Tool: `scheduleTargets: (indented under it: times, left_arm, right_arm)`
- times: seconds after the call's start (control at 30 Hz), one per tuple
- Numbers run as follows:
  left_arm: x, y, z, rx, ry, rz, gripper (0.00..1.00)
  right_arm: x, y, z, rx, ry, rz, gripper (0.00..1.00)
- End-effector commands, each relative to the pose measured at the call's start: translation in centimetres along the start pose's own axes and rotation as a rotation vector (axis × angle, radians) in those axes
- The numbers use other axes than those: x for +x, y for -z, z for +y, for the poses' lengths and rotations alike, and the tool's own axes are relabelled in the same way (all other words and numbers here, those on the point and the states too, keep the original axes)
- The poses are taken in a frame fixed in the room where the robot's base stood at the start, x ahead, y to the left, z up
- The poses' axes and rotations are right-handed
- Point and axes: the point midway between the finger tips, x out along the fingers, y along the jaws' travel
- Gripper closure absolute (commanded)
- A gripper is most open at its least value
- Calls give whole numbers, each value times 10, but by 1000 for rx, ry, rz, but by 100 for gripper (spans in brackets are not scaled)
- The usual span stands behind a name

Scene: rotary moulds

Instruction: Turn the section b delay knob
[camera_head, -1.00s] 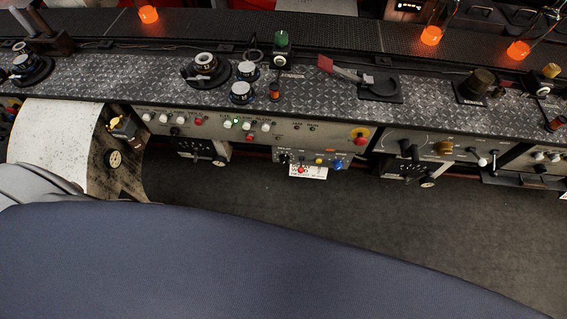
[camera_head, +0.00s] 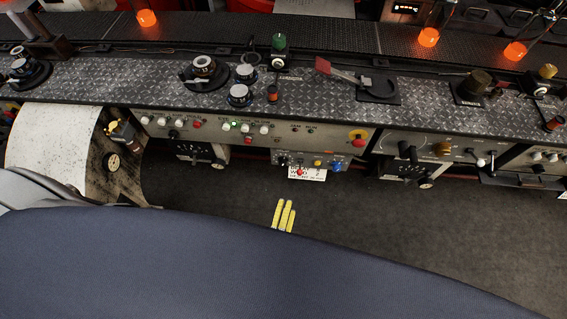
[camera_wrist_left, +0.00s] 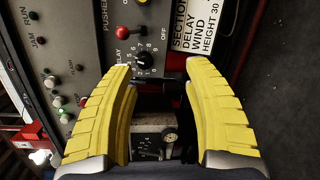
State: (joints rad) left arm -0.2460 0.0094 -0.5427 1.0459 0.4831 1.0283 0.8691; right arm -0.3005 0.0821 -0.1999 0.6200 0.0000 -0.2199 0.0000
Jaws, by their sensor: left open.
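The delay knob (camera_wrist_left: 144,60) is a small black dial with a numbered scale on a dark panel, next to the word DELAY. It lies beyond my left gripper's fingertips in the left wrist view, between them and nearer the left one. In the head view the knob (camera_head: 283,161) is small, at the left of the little hanging control box. My left gripper (camera_wrist_left: 159,68) has two yellow fingers, spread apart with nothing between them. In the head view the left gripper (camera_head: 285,206) shows below the box, above the blue surface. My right gripper is not in view.
A red-tipped switch (camera_wrist_left: 122,31) sits close to the knob. A white label plate (camera_wrist_left: 195,25) reads SECTION, DELAY, WIND, HEIGHT 30. A blue button (camera_head: 336,167) and a yellow one (camera_head: 318,163) share the box. Dark open floor (camera_head: 220,195) lies below.

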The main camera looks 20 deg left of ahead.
Motion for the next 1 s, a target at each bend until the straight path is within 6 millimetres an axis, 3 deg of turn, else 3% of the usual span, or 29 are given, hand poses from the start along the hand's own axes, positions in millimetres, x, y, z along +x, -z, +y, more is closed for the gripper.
scheduleTargets:
  times: [0.2,0.47,1.0]
  left_arm:
    - [-1,25,25,-269,-114,107,48]
    - [10,30,29,-327,-132,114,48]
    - [102,41,39,-322,-131,112,48]
  right_arm:
    - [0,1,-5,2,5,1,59]
    - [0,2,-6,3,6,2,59]
    - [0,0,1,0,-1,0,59]
